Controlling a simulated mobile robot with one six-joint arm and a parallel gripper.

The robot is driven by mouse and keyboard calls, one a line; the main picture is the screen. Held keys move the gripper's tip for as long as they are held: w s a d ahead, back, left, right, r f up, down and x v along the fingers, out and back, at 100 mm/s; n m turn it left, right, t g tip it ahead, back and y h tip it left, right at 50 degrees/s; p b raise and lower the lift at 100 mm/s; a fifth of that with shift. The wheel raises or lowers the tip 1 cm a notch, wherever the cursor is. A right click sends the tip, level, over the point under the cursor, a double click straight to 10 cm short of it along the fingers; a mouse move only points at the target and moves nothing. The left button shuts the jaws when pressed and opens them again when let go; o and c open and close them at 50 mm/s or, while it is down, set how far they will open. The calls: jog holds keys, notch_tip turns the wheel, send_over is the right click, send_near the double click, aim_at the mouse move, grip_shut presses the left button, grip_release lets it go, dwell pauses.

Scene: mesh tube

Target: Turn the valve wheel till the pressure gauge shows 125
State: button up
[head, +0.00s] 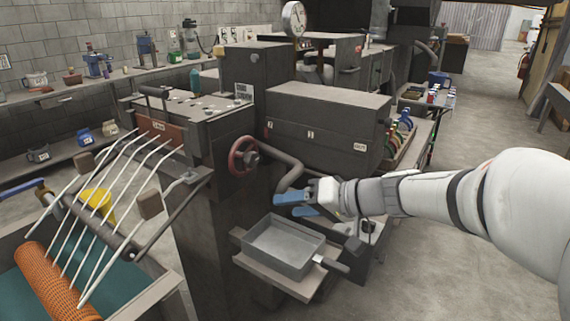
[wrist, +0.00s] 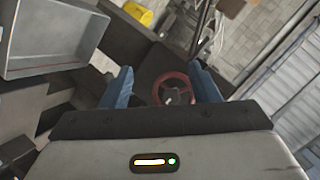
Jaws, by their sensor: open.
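The red valve wheel (head: 244,156) is mounted on the side of the dark machine, below its top panel. In the wrist view the wheel (wrist: 174,89) appears between my fingertips but farther off. The round white pressure gauge (head: 294,19) stands on top of the machine at the back; its reading is too small to tell. My gripper (head: 288,205), with blue fingers, is to the right of and below the wheel, apart from it. Its fingers (wrist: 160,87) are open with nothing held between them.
A grey metal tray (head: 283,247) sits on a shelf just below my gripper. A curved pipe (head: 285,170) runs beside the wheel. White rods and an orange mesh tube (head: 53,284) are at the left. Open floor (head: 450,230) lies to the right.

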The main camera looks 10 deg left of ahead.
aim_at(255, 160)
jog(key=w+a+t+y, duration=0.1)
jog(key=w+a, duration=0.3)
jog(key=w+a+r+t+y, duration=0.1)
jog(key=w+a, duration=0.2)
jog(key=w, duration=0.1)
jog(key=w+a+r+t+y+b, duration=0.1)
jog(key=w+a, duration=0.3)
jog(key=shift+a+r+t+y, duration=0.25)
jog(key=shift+a+t+y, duration=0.05)
jog(key=shift+t+y, duration=0.1)
